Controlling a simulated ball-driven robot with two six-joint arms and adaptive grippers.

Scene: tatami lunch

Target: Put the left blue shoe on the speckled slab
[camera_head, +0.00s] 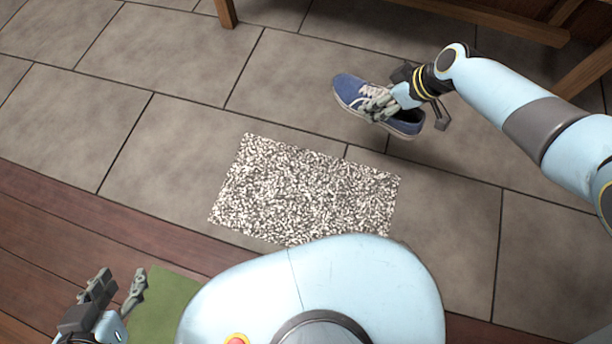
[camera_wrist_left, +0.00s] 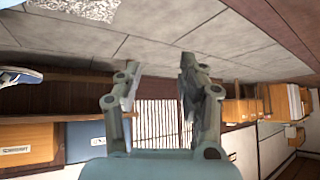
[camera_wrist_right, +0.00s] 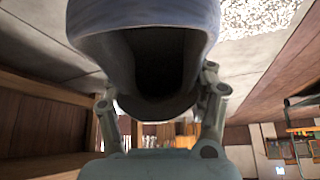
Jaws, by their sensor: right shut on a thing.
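A blue shoe (camera_head: 352,90) with a white sole is at the upper right of the head view, over the grey tiles. My right gripper (camera_head: 380,105) is shut on it. In the right wrist view the shoe (camera_wrist_right: 145,25) fills the upper middle, its dark opening facing the camera between the fingers. Whether it touches the floor I cannot tell. The speckled slab (camera_head: 305,190) lies bare on the tiles, below and left of the shoe; its corner also shows in the right wrist view (camera_wrist_right: 255,15). My left gripper (camera_head: 118,290) is open and empty at the lower left.
A wooden bench (camera_head: 490,18) stands along the top right, beyond the shoe. A green mat (camera_head: 165,305) lies on the wooden floor (camera_head: 60,235) near my left gripper. Another blue shoe (camera_wrist_left: 20,75) shows at the left edge of the left wrist view. The tiles around the slab are clear.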

